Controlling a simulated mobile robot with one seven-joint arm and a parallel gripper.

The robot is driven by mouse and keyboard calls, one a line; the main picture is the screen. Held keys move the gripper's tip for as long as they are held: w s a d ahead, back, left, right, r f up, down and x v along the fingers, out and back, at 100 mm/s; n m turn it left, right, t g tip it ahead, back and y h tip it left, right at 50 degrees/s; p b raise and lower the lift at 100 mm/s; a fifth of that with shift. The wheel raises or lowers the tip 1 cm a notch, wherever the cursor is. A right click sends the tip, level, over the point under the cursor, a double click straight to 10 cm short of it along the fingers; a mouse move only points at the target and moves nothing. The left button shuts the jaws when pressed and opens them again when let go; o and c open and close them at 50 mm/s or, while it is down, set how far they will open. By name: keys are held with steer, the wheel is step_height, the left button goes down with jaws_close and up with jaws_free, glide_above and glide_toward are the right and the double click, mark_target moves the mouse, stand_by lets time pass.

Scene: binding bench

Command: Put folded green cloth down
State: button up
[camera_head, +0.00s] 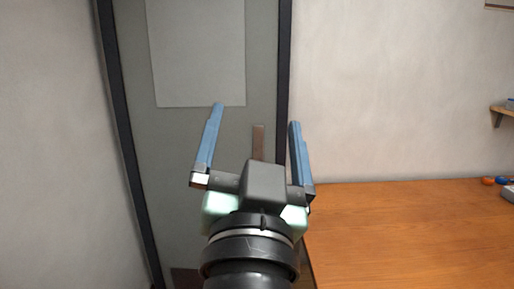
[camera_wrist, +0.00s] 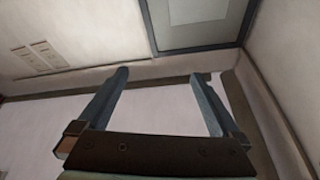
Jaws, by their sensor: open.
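My gripper (camera_head: 256,114) is raised in front of a grey door, with its two blue fingers spread wide apart. In the wrist view my gripper (camera_wrist: 157,75) is open too, with nothing between the fingers. The folded green cloth is not recognisable in either view. Pale green patches beside my wrist look like part of my gripper's body, though I cannot be sure.
A wooden bench top (camera_head: 420,235) fills the lower right, its visible part mostly clear. Small orange (camera_head: 488,181) and blue (camera_head: 502,181) objects lie at its far right edge. A grey door (camera_head: 190,150) with a dark frame stands behind my gripper. A small wall shelf (camera_head: 503,110) is at right.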

steer(key=s+r+n+t, duration=0.3)
steer(key=s+r+t, duration=0.2)
steer(key=s+r, duration=0.4)
step_height(320, 180, up, 3)
steer(key=shift+r+n+y, duration=0.1)
steer(key=shift+n+y, duration=0.2)
steer(key=shift+y, duration=0.1)
steer(key=shift+w, duration=0.1)
